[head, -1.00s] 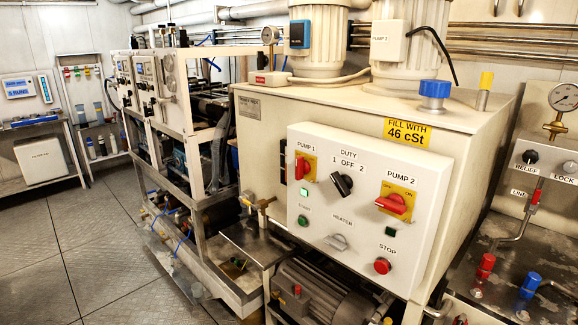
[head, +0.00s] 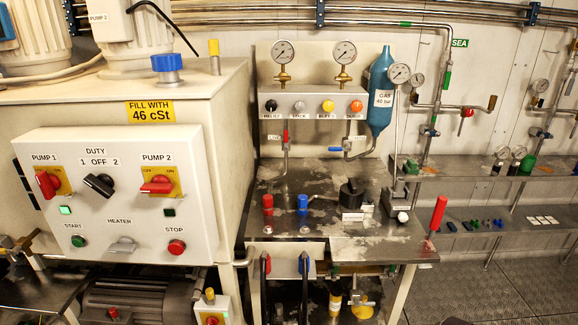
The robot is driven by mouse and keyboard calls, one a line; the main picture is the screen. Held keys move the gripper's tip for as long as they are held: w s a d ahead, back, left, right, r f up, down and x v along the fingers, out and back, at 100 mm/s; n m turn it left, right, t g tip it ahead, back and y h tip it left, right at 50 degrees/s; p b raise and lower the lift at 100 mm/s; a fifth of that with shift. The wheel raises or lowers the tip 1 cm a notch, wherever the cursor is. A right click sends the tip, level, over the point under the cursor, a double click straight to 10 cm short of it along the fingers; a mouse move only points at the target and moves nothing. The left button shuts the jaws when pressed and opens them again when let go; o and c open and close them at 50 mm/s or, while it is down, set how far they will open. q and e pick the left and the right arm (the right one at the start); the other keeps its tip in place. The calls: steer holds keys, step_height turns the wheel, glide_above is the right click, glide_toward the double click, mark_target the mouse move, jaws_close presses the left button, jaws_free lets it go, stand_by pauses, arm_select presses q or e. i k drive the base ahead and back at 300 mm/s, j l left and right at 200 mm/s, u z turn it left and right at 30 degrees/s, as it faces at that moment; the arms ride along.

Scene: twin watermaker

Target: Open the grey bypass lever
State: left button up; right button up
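I cannot make out a grey lever labelled bypass in the head view. The grey handles that show are the heater knob (head: 121,245) on the white control panel and a grey knob labelled LOCK (head: 299,106) on the valve panel. Beside that knob are a black RELIEF knob (head: 272,105), a yellow knob (head: 328,106) and an orange knob (head: 356,106). Below them are a red line lever (head: 285,137) and a blue lever (head: 346,147). Neither of my grippers is in view.
The control panel (head: 140,205) fills the left. A steel bench (head: 350,252) with red (head: 268,203) and blue (head: 303,203) fittings stands mid-view. A red-handled lever (head: 438,213) sticks up at its right edge. Pipes and shelves (head: 520,215) line the right wall; grated floor (head: 500,285) is free there.

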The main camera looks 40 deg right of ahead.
mark_target(356, 305)
steer(key=z, duration=2.1)
